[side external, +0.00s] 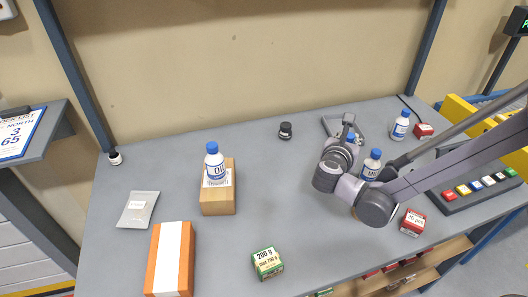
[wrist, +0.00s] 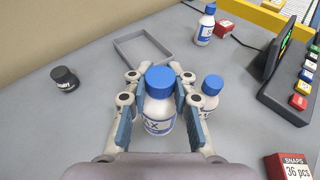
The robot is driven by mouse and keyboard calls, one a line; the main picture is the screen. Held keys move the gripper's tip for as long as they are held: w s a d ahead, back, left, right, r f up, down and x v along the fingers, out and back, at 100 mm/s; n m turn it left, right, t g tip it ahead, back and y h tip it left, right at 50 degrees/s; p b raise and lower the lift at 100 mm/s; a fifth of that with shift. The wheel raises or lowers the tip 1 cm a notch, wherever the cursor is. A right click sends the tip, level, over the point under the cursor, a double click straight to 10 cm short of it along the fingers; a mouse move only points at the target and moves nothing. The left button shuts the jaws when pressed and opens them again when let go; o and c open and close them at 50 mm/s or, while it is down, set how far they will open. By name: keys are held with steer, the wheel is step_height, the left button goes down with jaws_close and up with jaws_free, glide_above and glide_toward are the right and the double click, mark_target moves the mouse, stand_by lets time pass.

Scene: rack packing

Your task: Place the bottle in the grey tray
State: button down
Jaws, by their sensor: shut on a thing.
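A white bottle with a blue cap and a label (wrist: 160,112) stands upright between the two fingers of my gripper (wrist: 158,82), which is shut on it. In the side external view my gripper (side external: 347,128) mostly hides this bottle. I cannot tell whether its base touches the table. The grey tray (wrist: 124,50) is an empty, low-walled rectangular frame on the table just beyond the held bottle. In the side external view its rim (side external: 325,124) shows behind my gripper, partly covered.
A similar bottle (wrist: 211,93) stands close beside my right finger, and another (wrist: 205,25) stands farther back near a red box (wrist: 224,28). A black jar (wrist: 65,78) is at left. A button panel (side external: 480,188) lies at right.

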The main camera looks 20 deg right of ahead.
step_height(320, 180, up, 4)
steer(key=shift+w+d+r, duration=0.1)
steer(key=shift+r, duration=0.1)
steer(key=w+d+r, duration=0.1)
steer(key=w+d, duration=0.5)
steer(key=d, duration=0.5)
steer(key=w+d+r, duration=0.1)
steer(key=w+d, duration=0.6)
steer(key=d, duration=0.3)
steer(key=w+a+f, duration=0.6)
steer(key=a+f, duration=0.3)
steer(key=f, duration=0.2)
steer(key=c, duration=1.1)
jaws_free()
steer(key=shift+f, duration=0.1)
